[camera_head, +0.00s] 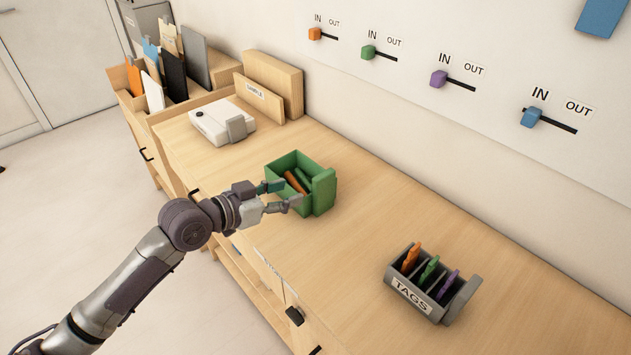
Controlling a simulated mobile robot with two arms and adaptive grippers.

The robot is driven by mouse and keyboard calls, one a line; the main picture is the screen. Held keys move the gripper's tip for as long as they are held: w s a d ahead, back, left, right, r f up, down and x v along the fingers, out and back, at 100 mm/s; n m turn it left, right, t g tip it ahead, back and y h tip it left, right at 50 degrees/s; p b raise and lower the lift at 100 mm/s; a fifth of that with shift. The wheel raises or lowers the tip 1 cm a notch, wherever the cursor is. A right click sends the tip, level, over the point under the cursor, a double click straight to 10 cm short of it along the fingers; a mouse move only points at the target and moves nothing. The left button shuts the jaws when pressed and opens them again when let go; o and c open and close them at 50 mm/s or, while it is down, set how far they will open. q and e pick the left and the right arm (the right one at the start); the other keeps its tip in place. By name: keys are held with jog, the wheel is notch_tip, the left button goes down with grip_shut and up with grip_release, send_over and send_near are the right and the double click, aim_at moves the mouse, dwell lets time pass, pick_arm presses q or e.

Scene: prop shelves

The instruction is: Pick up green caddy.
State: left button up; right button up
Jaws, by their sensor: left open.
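The green caddy (318,203) stands upright on the wooden counter, near the middle of the head view. It is an open box with a raised block on its right side, and it holds an orange item (295,183) and a dark green item. My left gripper (284,194) is open at the caddy's left side, with its fingertips close to the near left wall. I cannot tell whether the fingers touch the caddy. My right gripper is not in view.
A grey TAGS holder (408,291) with coloured tags stands on the counter at the right. A white device (215,122) and a wooden SAMPLE box (262,98) stand behind to the left. Wall sliders (530,117) run along the back. The counter between caddy and holder is clear.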

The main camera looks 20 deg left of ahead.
aim_at(314, 185)
pick_arm(q)
jog(key=x, duration=0.6)
jog(key=shift+p, duration=0.4)
jog(key=shift+w+d+f, duration=0.15)
jog(key=shift+w, duration=0.05)
jog(key=shift+w+d+f, duration=0.15)
jog(key=shift+w+d, duration=0.2)
jog(key=shift+w, duration=0.1)
jog(key=p+x, duration=0.1)
jog(key=x, duration=0.2)
jog(key=shift+w+d+f, duration=0.15)
jog(key=shift+f, duration=0.1)
jog(key=shift+w+d+f, duration=0.15)
jog(key=shift+w+f, duration=0.05)
jog(key=shift+w, duration=0.05)
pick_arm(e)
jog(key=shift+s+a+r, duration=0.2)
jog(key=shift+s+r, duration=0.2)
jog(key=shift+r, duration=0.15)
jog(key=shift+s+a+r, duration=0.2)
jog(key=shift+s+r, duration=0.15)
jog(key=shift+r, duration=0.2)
pick_arm(q)
jog(key=shift+c, duration=0.2)
grip_shut()
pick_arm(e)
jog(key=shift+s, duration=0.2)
